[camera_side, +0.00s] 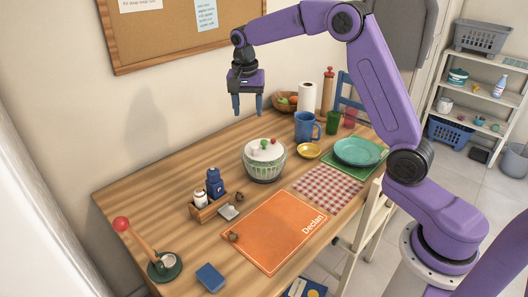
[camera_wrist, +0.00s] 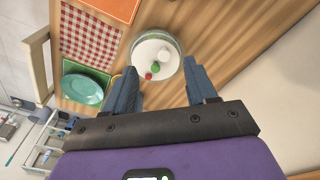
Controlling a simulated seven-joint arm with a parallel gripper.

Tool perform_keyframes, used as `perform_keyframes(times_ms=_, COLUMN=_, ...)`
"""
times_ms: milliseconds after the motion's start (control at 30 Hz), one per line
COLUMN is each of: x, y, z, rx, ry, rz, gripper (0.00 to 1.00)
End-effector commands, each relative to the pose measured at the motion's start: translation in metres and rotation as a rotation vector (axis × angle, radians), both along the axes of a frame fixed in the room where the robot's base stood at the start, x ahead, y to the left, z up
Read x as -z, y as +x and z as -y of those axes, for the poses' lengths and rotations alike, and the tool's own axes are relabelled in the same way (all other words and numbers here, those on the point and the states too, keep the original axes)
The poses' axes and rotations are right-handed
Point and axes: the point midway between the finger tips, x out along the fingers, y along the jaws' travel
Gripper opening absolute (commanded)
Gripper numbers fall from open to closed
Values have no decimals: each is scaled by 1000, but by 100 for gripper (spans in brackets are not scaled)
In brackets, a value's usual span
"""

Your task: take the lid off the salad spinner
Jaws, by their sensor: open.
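The salad spinner (camera_side: 264,164) stands upright on the wooden table, with a green slatted bowl. Its pale lid (camera_side: 264,150) sits on top and carries small knobs or balls, one red, one green and one white. In the wrist view the lid (camera_wrist: 153,52) shows from above, beyond my fingertips. My gripper (camera_side: 247,106) is above the table, higher than the spinner and a little to its left in the side view. Its two blue fingers point down, open, with nothing between them. In the wrist view my gripper (camera_wrist: 160,75) also shows its spread fingers.
Behind the spinner stand a blue mug (camera_side: 304,126), a yellow bowl (camera_side: 308,151), a paper roll (camera_side: 307,97) and a fruit bowl (camera_side: 286,103). A condiment caddy (camera_side: 209,207) is at left. An orange mat (camera_side: 275,231) and checked cloth (camera_side: 326,185) lie in front. Teal plates (camera_side: 358,151) are at right.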

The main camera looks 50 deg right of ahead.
Motion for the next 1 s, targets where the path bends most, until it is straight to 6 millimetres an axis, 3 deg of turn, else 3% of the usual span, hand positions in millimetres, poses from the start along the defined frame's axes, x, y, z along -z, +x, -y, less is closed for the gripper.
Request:
perform_keyframes(times_ms=200, x=14, y=35, z=63, rx=318, ry=-9, rz=16, gripper=57)
perform_keyframes(times_ms=367, x=20, y=44, z=91, rx=447, ry=-14, rz=24, gripper=57)
perform_keyframes(times_ms=567, x=32, y=45, z=101, rx=487, ry=-16, rz=23, gripper=57)
perform_keyframes(times_ms=1000, x=112, y=46, z=109, rx=484, ry=-15, rz=23, gripper=57)
